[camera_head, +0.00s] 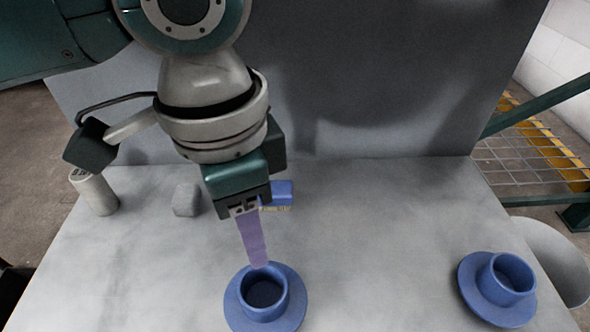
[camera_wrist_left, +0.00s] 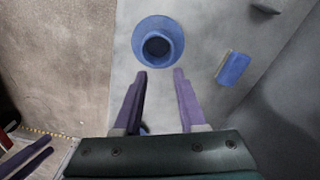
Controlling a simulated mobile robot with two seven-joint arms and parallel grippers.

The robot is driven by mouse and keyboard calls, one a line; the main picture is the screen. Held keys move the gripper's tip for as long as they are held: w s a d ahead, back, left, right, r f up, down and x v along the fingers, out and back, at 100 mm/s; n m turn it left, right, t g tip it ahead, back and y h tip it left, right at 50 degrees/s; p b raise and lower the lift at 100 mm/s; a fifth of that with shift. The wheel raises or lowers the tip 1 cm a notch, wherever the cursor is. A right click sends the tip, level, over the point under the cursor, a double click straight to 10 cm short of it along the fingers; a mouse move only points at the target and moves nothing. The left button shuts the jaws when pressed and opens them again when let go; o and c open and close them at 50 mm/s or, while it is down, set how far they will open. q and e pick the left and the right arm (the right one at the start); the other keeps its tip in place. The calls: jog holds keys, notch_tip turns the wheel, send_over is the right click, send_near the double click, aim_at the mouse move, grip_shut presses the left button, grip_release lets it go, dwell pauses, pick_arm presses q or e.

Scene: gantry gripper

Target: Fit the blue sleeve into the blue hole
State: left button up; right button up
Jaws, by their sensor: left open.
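Two blue flanged pieces, each a round collar on a wide disc, are on the grey table. The nearer-middle one (camera_head: 236,301) stands upright, its round opening facing up; it also shows in the left wrist view (camera_wrist_left: 141,38). The other (camera_head: 474,283) is at the right. I cannot tell which is the sleeve and which holds the hole. My left gripper (camera_head: 258,262) points down with purple fingers just above the middle piece's back rim; contact is unclear. In the left wrist view it is open and empty (camera_wrist_left: 159,72), the piece just beyond its tips.
A small blue block (camera_head: 283,190) lies behind my left gripper. A grey wall (camera_head: 390,90) rises at the table's back. The table between the two flanged pieces is clear.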

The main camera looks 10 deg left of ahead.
pick_arm(q)
notch_tip(320, 180, down, 4)
jog(key=a+b, duration=0.1)
jog(key=b, duration=0.4)
send_near(265, 296)
jog(key=shift+w+a+f, duration=0.55)
jog(key=shift+a+f, duration=0.15)
jog(key=shift+f, duration=0.05)
jog(key=f+b, duration=0.1)
jog(key=f, duration=0.1)
jog(key=f+b, duration=0.2)
jog(key=shift+w+f+b, duration=0.1)
jog(key=shift+w+b, duration=0.2)
jog(key=shift+w, duration=0.1)
jog(key=shift+f, duration=0.4)
jog(key=shift+r, duration=0.1)
pick_arm(e)
notch_tip(265, 296, down, 11)
jog(key=shift+r, duration=0.15)
pick_arm(q)
jog(key=shift+c, duration=0.3)
pick_arm(e)
jog(key=shift+w+a, duration=0.1)
pick_arm(q)
grip_shut()
